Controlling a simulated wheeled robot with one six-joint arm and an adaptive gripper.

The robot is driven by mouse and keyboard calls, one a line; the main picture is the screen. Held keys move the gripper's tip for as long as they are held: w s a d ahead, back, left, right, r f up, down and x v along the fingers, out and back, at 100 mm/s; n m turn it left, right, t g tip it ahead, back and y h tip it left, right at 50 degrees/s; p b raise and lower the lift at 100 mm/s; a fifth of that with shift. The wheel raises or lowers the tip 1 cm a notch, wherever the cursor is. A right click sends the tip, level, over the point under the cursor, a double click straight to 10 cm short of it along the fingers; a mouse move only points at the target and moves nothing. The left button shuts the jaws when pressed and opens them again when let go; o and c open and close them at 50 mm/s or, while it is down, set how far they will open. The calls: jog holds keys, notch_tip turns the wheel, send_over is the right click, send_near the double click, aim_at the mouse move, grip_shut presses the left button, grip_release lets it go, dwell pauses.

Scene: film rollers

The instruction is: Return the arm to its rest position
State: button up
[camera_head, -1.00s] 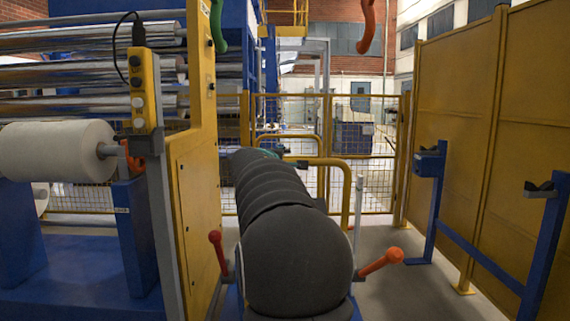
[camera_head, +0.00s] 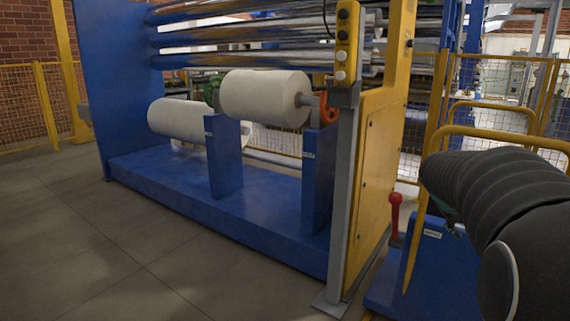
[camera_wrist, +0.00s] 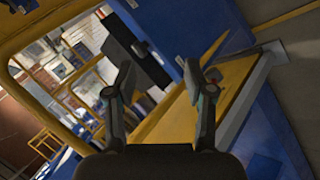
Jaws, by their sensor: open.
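My arm (camera_head: 490,190), covered in dark ribbed sleeving, extends away from the lower right of the head view. Its far end is hidden or too unclear there to make out the gripper. My gripper (camera_wrist: 157,78) shows in the wrist view with its two dark fingers spread apart. Nothing is held between them. Yellow and blue machine surfaces appear tilted beyond the fingers; their distance is hard to judge.
A blue machine frame (camera_head: 165,185) carries two white film rolls, a front one (camera_head: 265,97) and a rear one (camera_head: 180,118). A yellow post (camera_head: 378,180) with a button box (camera_head: 346,45) stands left of my arm. Open floor (camera_head: 100,270) lies at the lower left.

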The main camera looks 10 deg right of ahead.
jog(key=s+a+f+y, duration=0.2)
jog(key=s+a, duration=0.5)
jog(key=a, duration=0.3)
jog(key=s+a+f+t+y, duration=0.1)
jog(key=s+a+f+y, duration=0.2)
jog(key=s+a, duration=0.5)
jog(key=s+a+f+t+y, duration=0.1)
jog(key=s+a, duration=0.6)
jog(key=a, duration=0.7)
jog(key=shift+s+a+f+y, duration=0.2)
jog(key=shift+f+y, duration=0.55)
jog(key=shift+y, duration=0.35)
